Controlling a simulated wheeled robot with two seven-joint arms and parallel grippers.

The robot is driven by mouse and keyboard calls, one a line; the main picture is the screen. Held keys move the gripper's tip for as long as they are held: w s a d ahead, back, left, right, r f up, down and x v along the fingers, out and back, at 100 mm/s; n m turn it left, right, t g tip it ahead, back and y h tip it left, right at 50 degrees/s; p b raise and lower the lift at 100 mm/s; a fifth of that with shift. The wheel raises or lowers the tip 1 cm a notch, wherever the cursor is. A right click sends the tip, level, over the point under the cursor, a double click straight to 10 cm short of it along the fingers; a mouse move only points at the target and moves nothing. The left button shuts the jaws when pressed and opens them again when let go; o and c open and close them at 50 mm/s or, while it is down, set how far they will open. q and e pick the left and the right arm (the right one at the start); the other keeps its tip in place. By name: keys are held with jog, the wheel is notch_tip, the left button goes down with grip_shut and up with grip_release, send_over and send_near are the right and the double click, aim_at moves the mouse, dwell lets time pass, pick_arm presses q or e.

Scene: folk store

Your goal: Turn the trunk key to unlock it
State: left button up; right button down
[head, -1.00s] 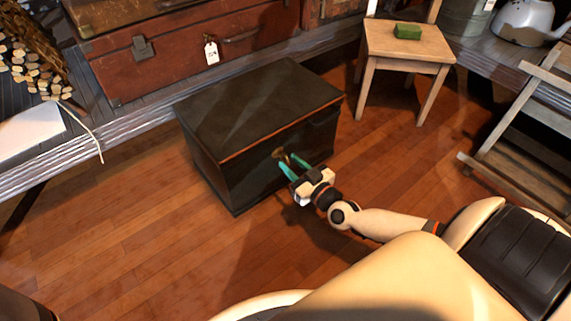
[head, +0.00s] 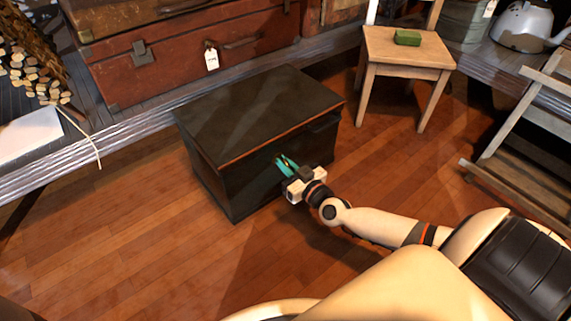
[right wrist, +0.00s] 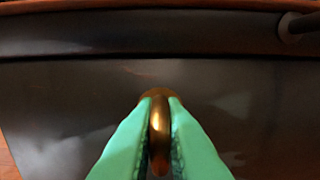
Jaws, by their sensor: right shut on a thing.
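The dark trunk (head: 255,115) stands on the wooden floor with its lid closed. Its front face (right wrist: 80,100) fills the right wrist view. My right gripper (head: 281,161) is at the trunk's front, below the lid edge. In the right wrist view its green fingers (right wrist: 159,135) are shut on the brass key (right wrist: 160,125), one on each side of its rounded bow. The bow appears edge-on and upright between the fingers. The keyhole is hidden behind the key and fingers. My left gripper is not in view.
Red suitcases (head: 185,50) lie on a raised platform behind the trunk. A wooden chair (head: 405,50) with a green block (head: 408,38) stands at the back right. A wooden rack (head: 525,150) is at the right. The floor left of the trunk is clear.

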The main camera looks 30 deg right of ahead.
jog(key=m+p, duration=0.2)
jog(key=m, duration=0.1)
jog(key=shift+m, duration=0.4)
jog(key=m, duration=0.4)
jog(key=shift+d+p, duration=0.15)
jog(key=shift+p, duration=0.25)
jog(key=m, duration=0.5)
jog(key=shift+f, duration=0.2)
jog(key=shift+f+m, duration=0.1)
jog(key=shift+m, duration=2.4)
jog(key=c, duration=1.5)
grip_release()
jog(key=shift+d, duration=0.1)
